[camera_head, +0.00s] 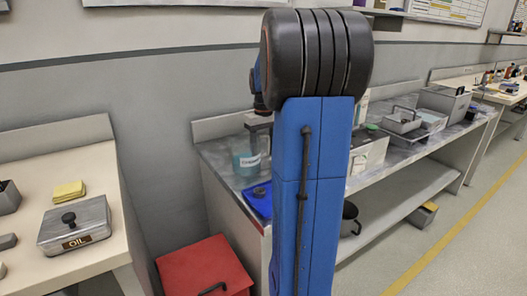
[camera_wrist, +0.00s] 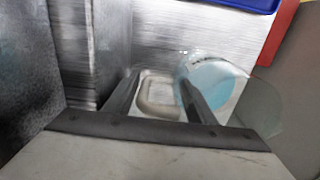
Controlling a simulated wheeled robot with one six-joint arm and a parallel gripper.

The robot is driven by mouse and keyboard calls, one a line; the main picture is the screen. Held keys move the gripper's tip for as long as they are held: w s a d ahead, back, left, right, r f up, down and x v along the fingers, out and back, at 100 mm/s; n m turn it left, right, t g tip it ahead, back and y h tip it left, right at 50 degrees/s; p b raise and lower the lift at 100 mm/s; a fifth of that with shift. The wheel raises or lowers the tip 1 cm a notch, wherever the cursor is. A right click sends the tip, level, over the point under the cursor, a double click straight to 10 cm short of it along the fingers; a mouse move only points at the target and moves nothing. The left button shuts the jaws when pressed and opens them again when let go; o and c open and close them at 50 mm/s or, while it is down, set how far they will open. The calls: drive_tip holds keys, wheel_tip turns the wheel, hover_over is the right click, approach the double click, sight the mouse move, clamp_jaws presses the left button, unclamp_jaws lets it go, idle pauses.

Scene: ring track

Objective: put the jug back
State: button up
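The jug (camera_head: 249,158) is clear with teal liquid and a white label. It shows near the left end of the long bench, partly hidden by my blue arm. In the wrist view the jug (camera_wrist: 212,82) lies at the right, partly behind the right finger. My gripper (camera_wrist: 159,77) has its two dark fingers apart, with a pale, rounded square shape (camera_wrist: 158,97) between them. I cannot tell whether this is part of the jug. In the head view my gripper (camera_head: 258,121) is just above the jug. Whether it touches the jug is unclear.
A blue tray (camera_head: 259,207) sits at the bench's front edge by the jug. A red bin (camera_head: 195,268) stands on the floor below left. The left table holds a metal box marked OIL (camera_head: 75,232) and yellow notes (camera_head: 69,191). White boxes (camera_head: 369,153) stand farther right.

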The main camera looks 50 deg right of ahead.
drive_tip(key=shift+r, duration=0.15)
wheel_tip(320, 180, up, 12)
drive_tip(key=shift+n+t+h, duration=0.3)
drive_tip(key=shift+t, duration=0.1)
drive_tip(key=a, duration=0.3)
drive_tip(key=s+a, duration=0.1)
drive_tip(key=a, duration=0.6)
drive_tip(key=shift+s+f, duration=0.35)
drive_tip(key=s+a+f+t, duration=0.1)
drive_tip(key=s+a+f, duration=0.4)
drive_tip(key=a, duration=0.3)
drive_tip(key=s+a+f+n+t, duration=0.1)
drive_tip(key=s+a+f, duration=0.4)
drive_tip(key=a, duration=0.3)
drive_tip(key=s+a+f+n+t, duration=0.1)
drive_tip(key=s+a+f+t, duration=0.1)
drive_tip(key=s+a+f, duration=0.3)
drive_tip(key=s+a, duration=0.2)
drive_tip(key=a, duration=0.1)
drive_tip(key=shift+s, duration=0.35)
